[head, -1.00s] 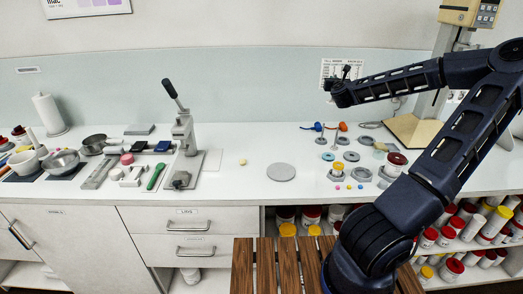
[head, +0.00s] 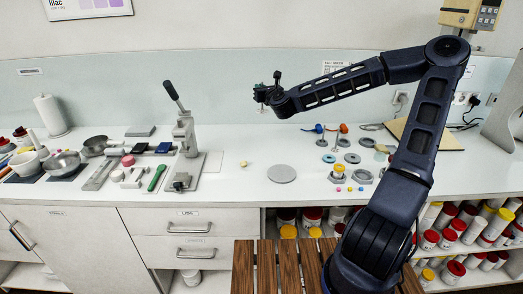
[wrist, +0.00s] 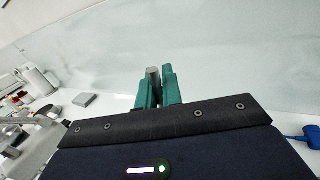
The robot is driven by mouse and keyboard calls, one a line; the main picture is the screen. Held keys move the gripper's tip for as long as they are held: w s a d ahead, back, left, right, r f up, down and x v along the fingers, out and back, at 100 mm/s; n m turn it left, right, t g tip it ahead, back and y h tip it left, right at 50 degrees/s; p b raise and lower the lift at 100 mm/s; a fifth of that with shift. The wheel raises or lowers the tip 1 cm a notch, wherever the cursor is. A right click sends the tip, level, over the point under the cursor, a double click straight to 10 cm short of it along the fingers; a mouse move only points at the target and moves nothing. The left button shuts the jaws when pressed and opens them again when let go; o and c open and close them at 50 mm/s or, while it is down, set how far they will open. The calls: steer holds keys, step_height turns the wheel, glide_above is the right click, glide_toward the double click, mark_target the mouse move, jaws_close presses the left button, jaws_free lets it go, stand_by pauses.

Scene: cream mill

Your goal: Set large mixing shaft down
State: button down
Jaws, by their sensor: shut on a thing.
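My gripper (head: 263,97) is raised above the back of the counter, left of the group of small parts. In the wrist view its two teal fingers (wrist: 158,88) are close together on a grey rod, the large mixing shaft (wrist: 153,74), whose rounded end shows at the fingertips. In the head view a small pale piece of the shaft (head: 262,108) shows just under the gripper, clear of the counter. The rest of the shaft is hidden by the fingers or too small to make out.
A round grey disc (head: 282,173) lies on the white counter (head: 235,185). A lever press (head: 184,140) stands to its left. Blue (head: 317,129) and orange (head: 342,128) tools and several grey rings lie to its right. The counter between press and rings is mostly free.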

step_height(320, 180, down, 20)
stand_by(0.6)
steer(key=shift+a, duration=0.1)
steer(key=c, duration=2)
jaws_free()
steer(key=shift+f, duration=0.15)
steer(key=o, duration=0.4)
steer(key=shift+o, duration=0.2)
